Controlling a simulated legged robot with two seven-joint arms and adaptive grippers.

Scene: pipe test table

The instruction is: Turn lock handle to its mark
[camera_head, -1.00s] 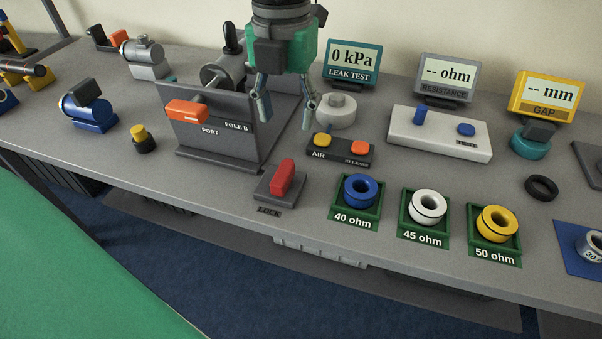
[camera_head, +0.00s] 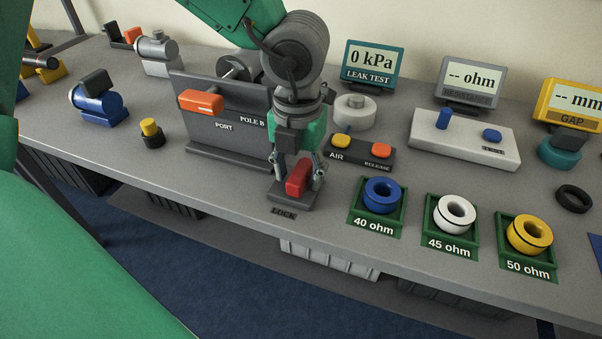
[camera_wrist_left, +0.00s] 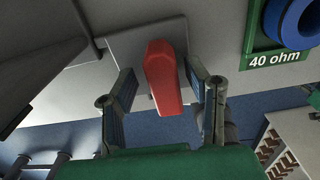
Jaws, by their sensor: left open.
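The red lock handle (camera_head: 299,178) sits on its small grey base (camera_head: 312,194) near the table's front edge, above a LOCK label (camera_head: 283,213). My left gripper (camera_head: 297,177) is open and pointing down, with one finger on each side of the handle. In the left wrist view the red handle (camera_wrist_left: 164,78) lies between the two open fingers (camera_wrist_left: 162,98), with a gap visible on each side. The handle's mark cannot be made out. My right gripper does not show.
Behind the handle stands the grey port panel (camera_head: 222,128) with an orange handle (camera_head: 201,102). The AIR and RELEASE button box (camera_head: 361,149) is close behind on the right. The green 40 ohm tray (camera_head: 364,218) with a blue ring (camera_head: 382,195) is to the right.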

